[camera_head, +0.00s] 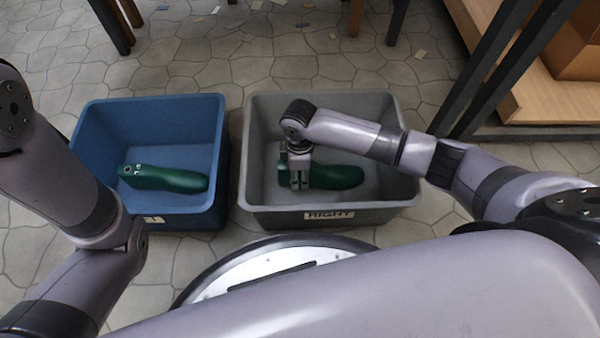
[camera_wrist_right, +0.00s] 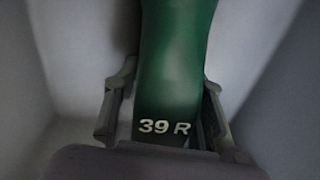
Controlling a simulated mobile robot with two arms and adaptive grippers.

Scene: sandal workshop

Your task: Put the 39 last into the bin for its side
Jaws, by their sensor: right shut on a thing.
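A green shoe last (camera_head: 337,177) is inside the grey bin (camera_head: 262,215), whose front label reads RIGHT. In the right wrist view the last (camera_wrist_right: 172,70) is marked 39 R. My right gripper (camera_head: 300,181) reaches down into the grey bin and is shut on the last near its marked end, with one finger on each side. The wrist view shows the gripper (camera_wrist_right: 165,105) too. I cannot tell whether the last touches the bin floor. A blue bin (camera_head: 150,108) stands to the left, its label not legible. My left gripper is not in view.
Another green last (camera_head: 165,179) lies in the blue bin. Wooden shelving (camera_head: 545,105) with dark legs stands at the right, beyond the grey bin. Dark table legs stand at the back. The tiled floor has scattered scraps, and a narrow gap separates the bins.

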